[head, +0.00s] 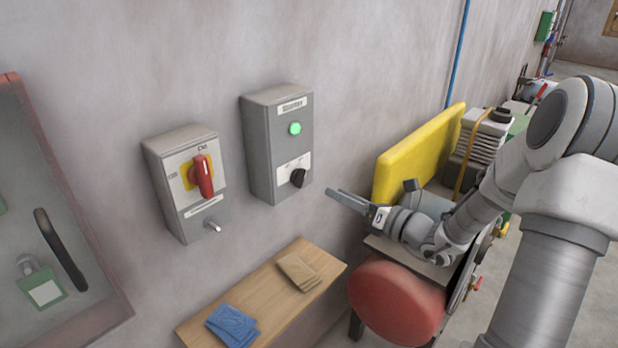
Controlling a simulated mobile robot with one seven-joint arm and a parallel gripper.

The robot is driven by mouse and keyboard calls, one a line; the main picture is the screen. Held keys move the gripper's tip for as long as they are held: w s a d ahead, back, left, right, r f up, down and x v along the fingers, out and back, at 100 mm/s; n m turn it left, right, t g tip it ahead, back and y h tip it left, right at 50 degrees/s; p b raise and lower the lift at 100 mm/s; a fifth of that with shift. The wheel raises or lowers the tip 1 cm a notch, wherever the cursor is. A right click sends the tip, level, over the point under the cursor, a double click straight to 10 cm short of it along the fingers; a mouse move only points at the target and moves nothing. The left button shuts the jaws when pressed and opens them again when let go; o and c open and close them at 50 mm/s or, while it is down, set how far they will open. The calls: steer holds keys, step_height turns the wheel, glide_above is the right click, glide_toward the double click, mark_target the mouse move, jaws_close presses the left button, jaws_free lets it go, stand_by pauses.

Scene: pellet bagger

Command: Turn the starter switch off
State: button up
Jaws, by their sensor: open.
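The starter box (280,145) is a grey box on the wall in the head view, with a lit green lamp (295,129) and a black rotary switch (298,177) low on its front. The switch knob looks tilted; its marks are too small to read. To its left is another grey box (183,185) with a red rotary handle (202,176) on a yellow plate, standing roughly upright. My gripper (347,200) is open and empty, to the right of the black switch and slightly lower, apart from it. Its fingers point left towards the wall.
A wooden shelf (235,300) below the boxes holds blue cloths (231,325) and brown pads (298,271). A machine with a red round cover (395,300) and yellow panel (420,150) stands under and behind my arm. A red-framed cabinet (75,250) is at left. The space before the boxes is clear.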

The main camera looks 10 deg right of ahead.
mark_target(305, 177)
steer(key=p+x, duration=0.1)
steer(key=x, duration=0.9)
steer(key=shift+c, duration=0.2)
jaws_close()
